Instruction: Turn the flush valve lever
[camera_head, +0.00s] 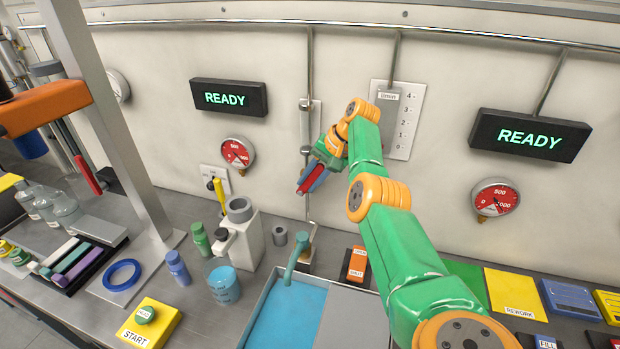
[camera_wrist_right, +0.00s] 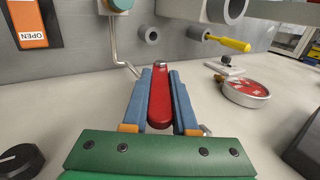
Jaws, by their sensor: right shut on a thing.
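The flush valve lever is a red handle (camera_head: 307,179) on the wall beside a thin vertical pipe, seen in the head view. My right gripper (camera_head: 315,178) is at the lever, its green and orange arm reaching in from the lower right. In the right wrist view, the red lever (camera_wrist_right: 160,98) lies lengthwise between the two blue-grey fingers of the gripper (camera_wrist_right: 160,95), which are shut on it. The valve body is partly hidden by the gripper. My left gripper does not show.
A blue basin (camera_head: 288,315) with a teal spout stands below the lever. Red gauges (camera_head: 237,152) and READY displays (camera_head: 228,98) are on the wall. An orange OPEN/SHUT switch (camera_head: 357,264) is below right.

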